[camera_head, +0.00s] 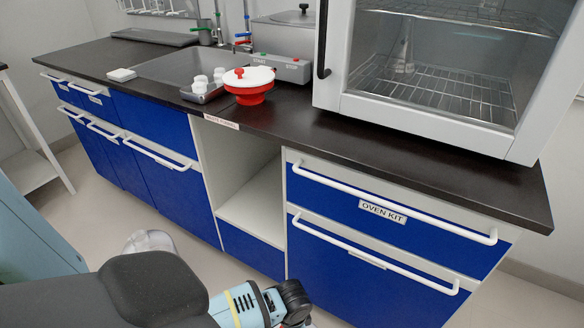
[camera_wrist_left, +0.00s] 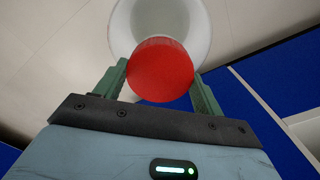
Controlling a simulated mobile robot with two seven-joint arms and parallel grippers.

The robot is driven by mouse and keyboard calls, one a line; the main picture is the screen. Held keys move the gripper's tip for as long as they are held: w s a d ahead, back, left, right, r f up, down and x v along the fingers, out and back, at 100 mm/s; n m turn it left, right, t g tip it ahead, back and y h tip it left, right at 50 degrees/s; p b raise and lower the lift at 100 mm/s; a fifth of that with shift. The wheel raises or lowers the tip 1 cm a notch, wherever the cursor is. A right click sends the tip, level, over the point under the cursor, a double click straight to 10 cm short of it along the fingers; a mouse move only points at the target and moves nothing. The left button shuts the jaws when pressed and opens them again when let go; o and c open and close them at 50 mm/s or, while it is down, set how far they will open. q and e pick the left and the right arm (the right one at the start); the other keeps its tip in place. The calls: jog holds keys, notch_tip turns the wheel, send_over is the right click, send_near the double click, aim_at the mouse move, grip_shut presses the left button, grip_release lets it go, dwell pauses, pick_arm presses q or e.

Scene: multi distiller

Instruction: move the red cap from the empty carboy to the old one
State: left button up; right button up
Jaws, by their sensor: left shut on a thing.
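The red cap (camera_wrist_left: 162,70) sits between the two green fingers of my left gripper (camera_wrist_left: 160,78) in the left wrist view. The fingers are shut on its sides. A whitish round vessel (camera_wrist_left: 180,18), seemingly a carboy, lies right behind the cap; I cannot tell whether the cap touches it. In the head view a pale translucent rounded top (camera_head: 150,239), perhaps a carboy, shows on the floor side behind my dark arm link, mostly hidden. My left gripper's fingers and the cap are hidden in the head view. My right gripper is in neither view.
Blue cabinets (camera_head: 165,191) with white handles run under a dark counter (camera_head: 425,157). An open bay (camera_head: 255,185) is between them. Floor shows at left.

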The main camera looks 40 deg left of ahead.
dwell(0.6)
pick_arm(q)
jog(key=shift+p, duration=0.35)
dwell(0.7)
jog(key=shift+f+b, duration=0.8)
jog(key=shift+f, duration=0.45)
dwell(0.3)
jog(key=o, duration=1)
